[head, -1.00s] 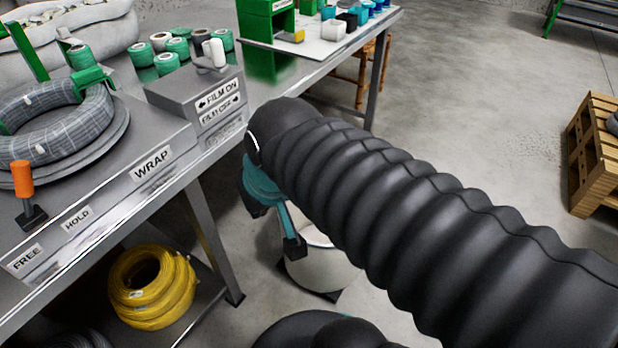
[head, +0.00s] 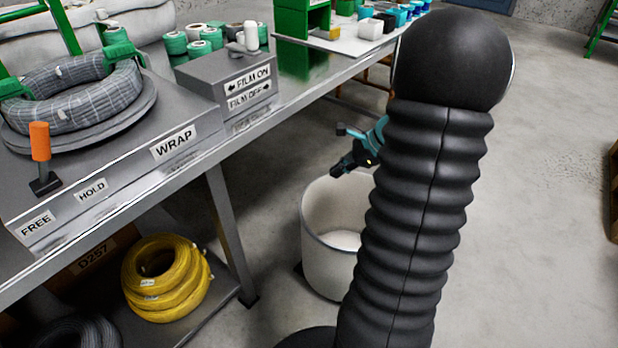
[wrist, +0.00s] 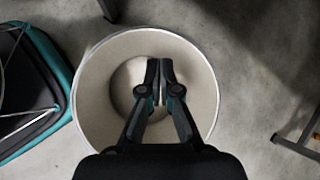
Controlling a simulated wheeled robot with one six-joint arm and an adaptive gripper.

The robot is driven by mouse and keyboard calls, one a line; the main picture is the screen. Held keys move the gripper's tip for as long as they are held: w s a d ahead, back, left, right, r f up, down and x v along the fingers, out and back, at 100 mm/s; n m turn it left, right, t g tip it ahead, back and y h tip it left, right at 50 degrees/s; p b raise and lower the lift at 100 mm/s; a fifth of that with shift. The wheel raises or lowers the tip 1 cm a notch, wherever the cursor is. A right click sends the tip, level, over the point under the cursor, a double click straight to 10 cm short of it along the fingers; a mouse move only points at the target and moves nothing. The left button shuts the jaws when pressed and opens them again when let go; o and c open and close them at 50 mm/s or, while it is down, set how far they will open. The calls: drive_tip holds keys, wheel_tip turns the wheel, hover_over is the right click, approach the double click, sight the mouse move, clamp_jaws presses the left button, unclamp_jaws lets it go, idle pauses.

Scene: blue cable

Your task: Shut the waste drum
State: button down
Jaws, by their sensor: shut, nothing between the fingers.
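The waste drum (head: 318,255) is an off-white round bin on the floor beside the bench. Its top is open and I see into it; no lid is visible on it. My arm hides its right side in the head view. In the wrist view the drum's rim and pale inner wall (wrist: 95,110) show as a ring around my gripper (wrist: 160,68). My gripper (head: 340,169) is shut and empty, above the drum's mouth. How far above the rim its tips are I cannot tell.
The steel bench (head: 225,150) with WRAP and FILM ON/OFF labels runs along the left. Yellow cable coils (head: 165,280) lie on its lower shelf. A grey coil (head: 75,90) and an orange-handled lever (head: 40,150) are on top. Floor at the right is mostly clear.

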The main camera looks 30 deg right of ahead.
drive_tip(key=d+f+m+t, duration=0.1)
drive_tip(key=d+f+m, duration=0.3)
drive_tip(key=d+f, duration=0.25)
drive_tip(key=b, duration=0.3)
approach(312, 187)
drive_tip(key=shift+s+f+x, duration=0.1)
drive_tip(key=shift+x, duration=1.55)
drive_tip(key=shift+s+f+x, duration=0.1)
drive_tip(key=shift+s+x, duration=0.05)
drive_tip(key=shift+x, duration=1.5)
drive_tip(key=shift+w, duration=0.1)
drive_tip(key=shift+w+p, duration=0.2)
drive_tip(key=shift+p, duration=0.1)
drive_tip(key=w+a+p, duration=0.1)
drive_tip(key=w+a, duration=0.2)
drive_tip(key=w, duration=0.5)
drive_tip(key=w+a+p, duration=0.2)
drive_tip(key=w+a, duration=0.2)
drive_tip(key=w, duration=0.4)
drive_tip(key=shift+w, duration=0.3)
